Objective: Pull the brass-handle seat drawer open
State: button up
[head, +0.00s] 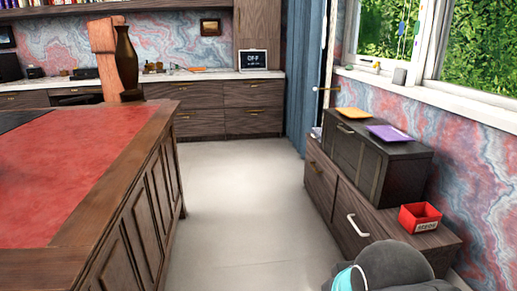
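A low dark wooden bench (442,242) stands along the right wall, with two drawer fronts facing the aisle. The near drawer front (345,213) has a pale, whitish handle (357,226). The far drawer front (319,184) has a smaller handle (318,167) that looks brassy, though it is too small to be sure. Both drawers look shut. My gripper is not in view. A grey rounded arm part of mine with a light-blue cap shows at the bottom right, in front of the bench's near end.
On the bench stand a dark cabinet (405,163) with yellow (354,113) and purple (389,133) items on top, and a red box (419,217). A red-leather-topped desk (75,180) fills the left. The pale floor (235,205) between is clear.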

aim_at(320, 177)
jog(key=z, duration=0.05)
jog(key=i, duration=3.25)
